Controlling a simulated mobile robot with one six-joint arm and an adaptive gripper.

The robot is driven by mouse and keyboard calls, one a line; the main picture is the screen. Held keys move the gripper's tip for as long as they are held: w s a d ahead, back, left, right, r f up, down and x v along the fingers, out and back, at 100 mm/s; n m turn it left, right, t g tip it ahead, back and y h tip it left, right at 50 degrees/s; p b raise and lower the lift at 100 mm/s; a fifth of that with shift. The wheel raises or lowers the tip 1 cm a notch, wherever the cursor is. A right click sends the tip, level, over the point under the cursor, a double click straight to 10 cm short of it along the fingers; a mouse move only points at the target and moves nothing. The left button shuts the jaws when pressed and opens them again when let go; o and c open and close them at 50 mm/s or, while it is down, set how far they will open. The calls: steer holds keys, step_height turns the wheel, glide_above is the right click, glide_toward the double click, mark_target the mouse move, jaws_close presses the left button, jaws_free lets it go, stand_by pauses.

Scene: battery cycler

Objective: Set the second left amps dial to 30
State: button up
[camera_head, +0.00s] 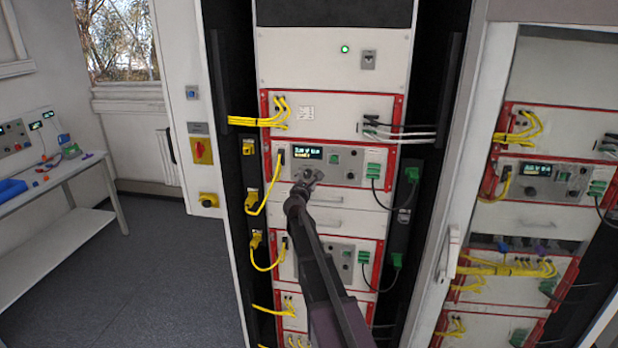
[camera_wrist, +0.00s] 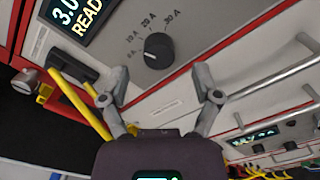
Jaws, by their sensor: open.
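The amps dial (camera_wrist: 157,50) is a round black knob on a light grey panel in the wrist view. Amp markings run in an arc to its left and above, with 30 A at the upper right end. A pale mark shows on the knob's left side, but its exact setting is hard to read. My gripper (camera_wrist: 162,75) is open and empty, with its two fingers apart below the dial and to either side, not visibly touching it. In the head view my gripper (camera_head: 303,186) is in front of the second unit (camera_head: 352,158) of the left rack and partly hides its controls.
A lit display (camera_wrist: 78,14) reading READY is left of the dial; it also shows in the head view (camera_head: 295,153). Yellow cables (camera_wrist: 82,105) and a black plug (camera_wrist: 72,66) lie close to the left finger. A grey drawer front (camera_head: 345,195) is below the unit.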

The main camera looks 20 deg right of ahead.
mark_target(308, 174)
steer(key=shift+x, duration=1.25)
